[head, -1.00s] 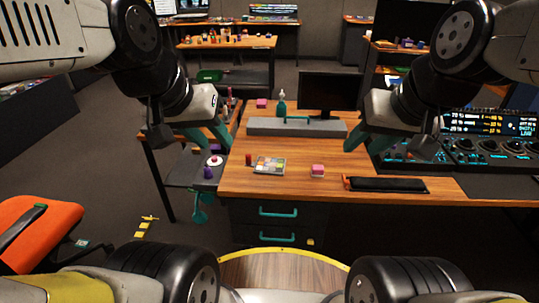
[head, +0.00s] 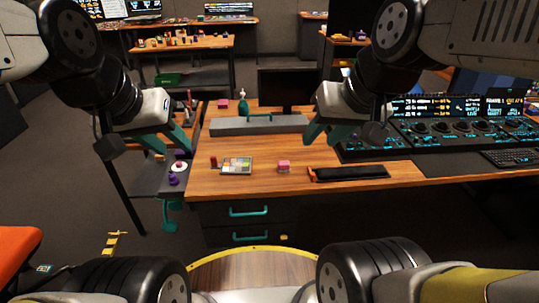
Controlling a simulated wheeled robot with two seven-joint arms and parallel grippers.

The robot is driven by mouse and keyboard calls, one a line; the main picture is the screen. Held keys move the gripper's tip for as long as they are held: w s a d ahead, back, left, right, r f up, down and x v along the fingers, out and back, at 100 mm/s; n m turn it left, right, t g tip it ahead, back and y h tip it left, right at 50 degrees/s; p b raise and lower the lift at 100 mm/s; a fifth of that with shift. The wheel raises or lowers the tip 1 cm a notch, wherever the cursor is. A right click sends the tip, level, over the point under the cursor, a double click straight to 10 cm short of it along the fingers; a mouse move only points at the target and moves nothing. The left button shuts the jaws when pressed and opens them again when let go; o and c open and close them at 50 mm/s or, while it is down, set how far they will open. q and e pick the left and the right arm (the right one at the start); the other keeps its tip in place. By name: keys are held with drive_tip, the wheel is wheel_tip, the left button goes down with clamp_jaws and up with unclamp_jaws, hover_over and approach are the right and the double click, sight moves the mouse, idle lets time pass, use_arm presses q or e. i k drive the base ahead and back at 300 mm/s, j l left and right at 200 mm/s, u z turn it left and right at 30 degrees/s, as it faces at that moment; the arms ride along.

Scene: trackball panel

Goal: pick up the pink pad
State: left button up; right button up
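A second small pink item (head: 224,103) lies at the desk's back left. I cannot tell from its look alone which is the pad named. My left gripper (head: 147,152) hangs left of the desk with its teal fingers apart, empty. My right gripper (head: 322,141) is above the desk, behind and to the right of the nearer pink pad, its teal fingers apart with nothing seen between them.
A black keyboard-like strip (head: 348,173) lies right of the pad. A lit control console (head: 450,130) is at right. A small red item (head: 213,161) stands left of the tile.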

sight(284, 166)
drive_tip(key=i+j+z, duration=0.15)
drive_tip(key=i+j, duration=0.15)
drive_tip(key=i, duration=0.15)
drive_tip(key=i+j+z, duration=0.15)
drive_tip(key=i+j, duration=0.15)
drive_tip(key=i, duration=0.1)
